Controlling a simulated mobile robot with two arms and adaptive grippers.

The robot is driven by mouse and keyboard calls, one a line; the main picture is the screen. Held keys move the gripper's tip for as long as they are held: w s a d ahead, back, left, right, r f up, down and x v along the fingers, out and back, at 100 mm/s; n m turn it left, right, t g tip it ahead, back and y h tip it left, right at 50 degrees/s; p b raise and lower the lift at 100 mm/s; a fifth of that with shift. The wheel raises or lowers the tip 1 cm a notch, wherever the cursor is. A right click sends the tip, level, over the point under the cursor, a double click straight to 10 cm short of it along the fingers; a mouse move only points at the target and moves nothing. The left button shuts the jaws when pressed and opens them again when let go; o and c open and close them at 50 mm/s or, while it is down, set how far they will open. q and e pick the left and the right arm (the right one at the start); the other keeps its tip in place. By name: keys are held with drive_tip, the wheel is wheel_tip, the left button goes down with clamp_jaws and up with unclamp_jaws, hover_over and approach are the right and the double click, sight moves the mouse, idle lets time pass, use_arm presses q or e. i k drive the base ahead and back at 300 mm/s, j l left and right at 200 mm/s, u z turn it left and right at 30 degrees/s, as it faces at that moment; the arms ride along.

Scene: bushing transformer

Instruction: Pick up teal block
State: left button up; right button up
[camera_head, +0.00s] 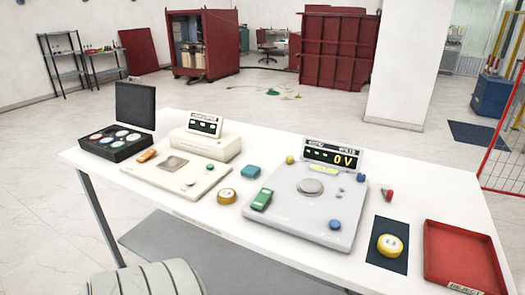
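The teal block (250,172) is a small flat block lying on the white table, in the gap between the beige device on the left and the grey device on the right. Nothing covers it. Neither my left nor my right gripper shows in the head view.
A black case (100,152) is left; a yellow roll (390,244) and red tray (440,270) are right.

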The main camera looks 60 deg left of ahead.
sight(250, 172)
drive_tip(key=u, duration=1.9)
drive_tip(key=j+z, duration=0.15)
